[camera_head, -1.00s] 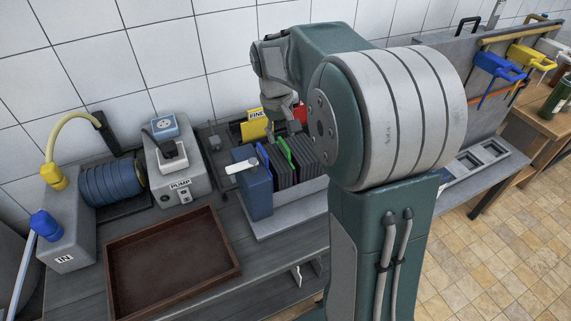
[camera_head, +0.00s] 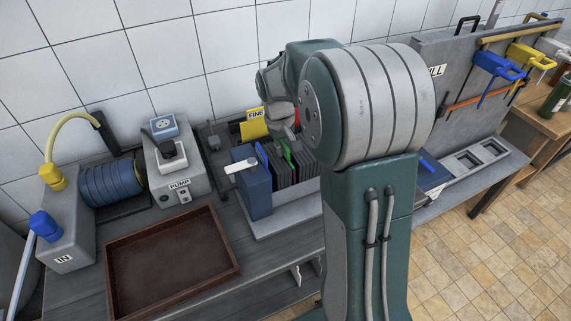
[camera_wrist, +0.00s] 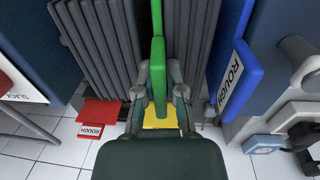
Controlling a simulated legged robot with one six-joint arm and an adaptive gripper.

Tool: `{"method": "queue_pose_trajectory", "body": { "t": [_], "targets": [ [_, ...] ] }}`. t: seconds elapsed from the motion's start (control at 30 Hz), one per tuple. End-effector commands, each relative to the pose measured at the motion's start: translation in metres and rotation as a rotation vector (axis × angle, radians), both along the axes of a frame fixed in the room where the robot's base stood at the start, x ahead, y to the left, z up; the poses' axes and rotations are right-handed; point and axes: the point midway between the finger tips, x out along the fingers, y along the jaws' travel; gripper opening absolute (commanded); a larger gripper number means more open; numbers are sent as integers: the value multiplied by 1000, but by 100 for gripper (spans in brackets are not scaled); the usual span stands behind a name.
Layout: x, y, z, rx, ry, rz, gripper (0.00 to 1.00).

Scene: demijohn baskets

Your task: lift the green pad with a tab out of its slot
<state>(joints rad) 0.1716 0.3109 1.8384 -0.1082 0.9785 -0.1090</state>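The green pad (camera_head: 287,151) stands upright in a slot of the rack, among dark grey ribbed plates (camera_head: 300,168). In the wrist view its green edge and tab (camera_wrist: 158,75) run up the middle of the picture. My gripper (camera_wrist: 160,80) has one finger on each side of the green tab. The fingers are apart, with narrow gaps beside the tab, so it looks open around the tab rather than shut on it. In the head view my gripper (camera_head: 284,120) is above the rack, partly hidden by my arm.
A blue plate marked ROUGH (camera_wrist: 235,80) stands beside the grey plates. A yellow FINE sign (camera_head: 254,127) is behind the rack. A blue end block with a white handle (camera_head: 254,188) is at its left.

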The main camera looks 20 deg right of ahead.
Motion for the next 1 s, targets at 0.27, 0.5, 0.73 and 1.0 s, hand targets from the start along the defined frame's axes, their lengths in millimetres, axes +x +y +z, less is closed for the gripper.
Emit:
{"method": "queue_pose_trajectory", "body": {
  "t": [0.27, 0.5, 0.73, 1.0],
  "targets": [
    [0, 0, -1, 1, 2, 0, 0],
    [0, 0, 8, 0, -1, 0, 0],
    [0, 0, 40, -1, -4, -1, 0],
    [1, 0, 87, -1, -4, 0, 0]
  ]
}}
